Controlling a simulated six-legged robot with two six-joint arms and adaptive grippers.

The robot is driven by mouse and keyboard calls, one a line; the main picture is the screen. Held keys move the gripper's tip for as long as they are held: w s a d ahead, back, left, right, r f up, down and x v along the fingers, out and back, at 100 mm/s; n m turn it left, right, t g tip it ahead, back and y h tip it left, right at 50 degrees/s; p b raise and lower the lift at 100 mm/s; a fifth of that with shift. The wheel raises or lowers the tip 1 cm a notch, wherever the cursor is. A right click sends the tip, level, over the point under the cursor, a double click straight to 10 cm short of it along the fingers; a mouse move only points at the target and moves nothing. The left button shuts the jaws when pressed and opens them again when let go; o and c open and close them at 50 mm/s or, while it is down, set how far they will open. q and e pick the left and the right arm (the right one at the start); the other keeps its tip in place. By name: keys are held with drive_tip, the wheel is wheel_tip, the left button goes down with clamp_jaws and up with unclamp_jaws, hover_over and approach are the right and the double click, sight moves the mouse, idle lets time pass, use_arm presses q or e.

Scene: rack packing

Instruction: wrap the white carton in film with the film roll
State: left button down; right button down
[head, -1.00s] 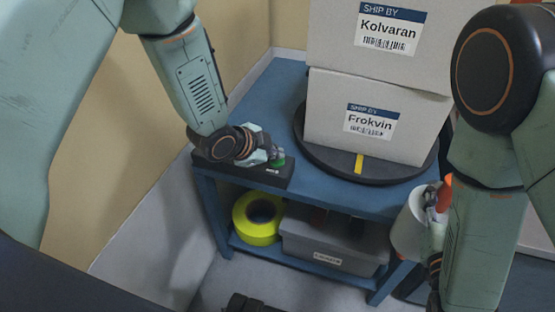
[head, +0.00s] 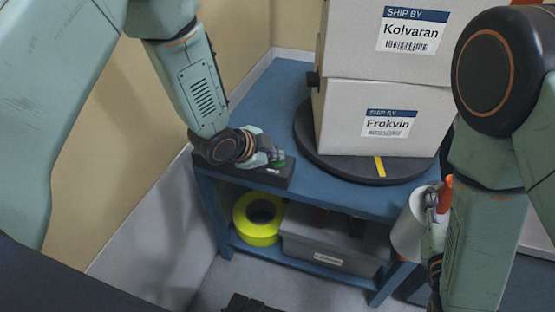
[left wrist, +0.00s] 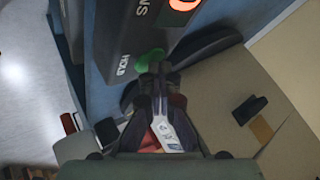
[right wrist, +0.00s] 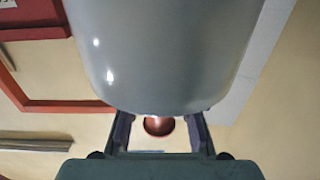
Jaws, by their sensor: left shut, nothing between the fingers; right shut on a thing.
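Two whitish cartons are stacked on a dark round turntable (head: 306,135): the upper reads Kolvaran (head: 352,50), the lower reads Frokvin (head: 340,120). I cannot make out film on them. My left gripper (head: 275,158) is shut and empty, its tips at the green button (head: 280,163) on a dark control box (head: 240,176). In the left wrist view the tips (left wrist: 157,75) cover part of that button, beside the word HOLD. My right gripper (head: 436,208) is shut on the film roll (head: 406,228), upright at the table's right front corner; the roll (right wrist: 165,50) fills the upper right wrist view.
The blue table (head: 272,100) has a lower shelf with a yellow-green tape roll (head: 243,232) and a grey bin (head: 320,250). A small black piece (head: 313,79) sticks out at the cartons' left edge. A wall stands close on the left.

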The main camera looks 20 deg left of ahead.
sight(275, 163)
use_arm(q)
drive_tip(key=shift+r, duration=0.15)
use_arm(e)
drive_tip(key=shift+r, duration=0.25)
use_arm(q)
drive_tip(key=shift+r+p, duration=0.7)
drive_tip(key=shift+p, duration=0.15)
use_arm(e)
drive_tip(key=shift+r, duration=0.7)
